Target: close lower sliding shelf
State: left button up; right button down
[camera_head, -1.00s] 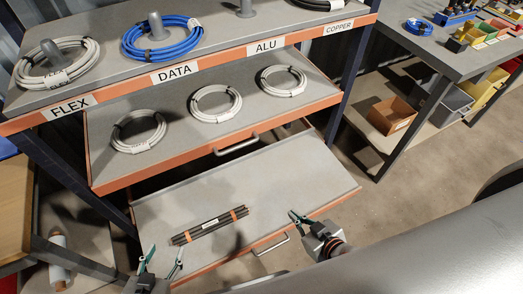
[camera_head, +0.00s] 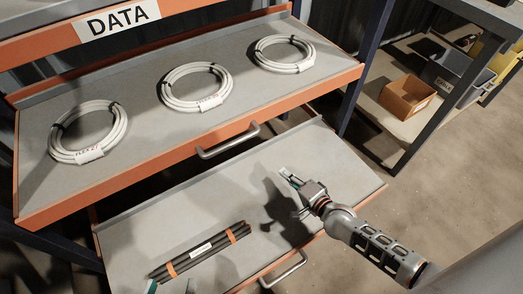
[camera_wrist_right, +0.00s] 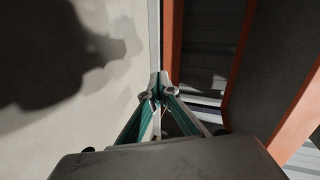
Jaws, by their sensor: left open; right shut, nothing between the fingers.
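The lower sliding shelf (camera_head: 335,178) is pulled out below the upper shelf. Its grey surface, orange front edge and metal handle (camera_head: 283,270) show at the bottom. A bundle of dark rods with orange bands (camera_head: 200,252) lies on it. My right gripper (camera_head: 287,174) is shut and empty, over the right part of the lower shelf. In the right wrist view its fingertips (camera_wrist_right: 158,80) are by the shelf's raised edge (camera_wrist_right: 154,35); contact cannot be told. Only the fingertips of my left gripper (camera_head: 171,287) show at the bottom edge, open, near the rod bundle.
The upper shelf (camera_head: 135,105), also extended, holds three white cable coils (camera_head: 197,86) and has its own handle (camera_head: 228,141). A side table with a cardboard box (camera_head: 405,97) stands at the right. Open floor (camera_head: 440,190) lies right of the shelves.

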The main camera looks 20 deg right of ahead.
aim_at(274, 165)
jog(key=f+m, duration=0.1)
jog(key=w+d+f+b, duration=0.1)
jog(key=w+d+f+m, duration=0.1)
jog(key=shift+w+f+m, duration=0.1)
jog(key=shift+f+m, duration=0.2)
jog(key=shift+f, duration=0.1)
jog(key=shift+w, duration=0.3)
jog(key=b+x, duration=0.4)
jog(key=x, duration=0.4)
jog(key=shift+w+f, duration=0.2)
jog(key=shift+f, duration=0.05)
jog(key=w, duration=0.2)
jog(key=w+b, duration=0.1)
jog(key=w, duration=0.1)
jog(key=shift+w+a+r, duration=0.1)
jog(key=shift+w+a, duration=0.05)
jog(key=shift+a, duration=0.25)
jog(key=shift+w+r+b, duration=0.15)
jog(key=shift+w+b, duration=0.15)
jog(key=shift+w, duration=0.1)
pick_arm(q)
jog(key=s+d+f+n, duration=0.1)
jog(key=s+d+n, duration=0.1)
jog(key=d+n, duration=0.3)
jog(key=shift+d+f+n+t+h, duration=0.3)
jog(key=shift+d+n+t, duration=0.1)
jog(key=shift+n, duration=0.6)
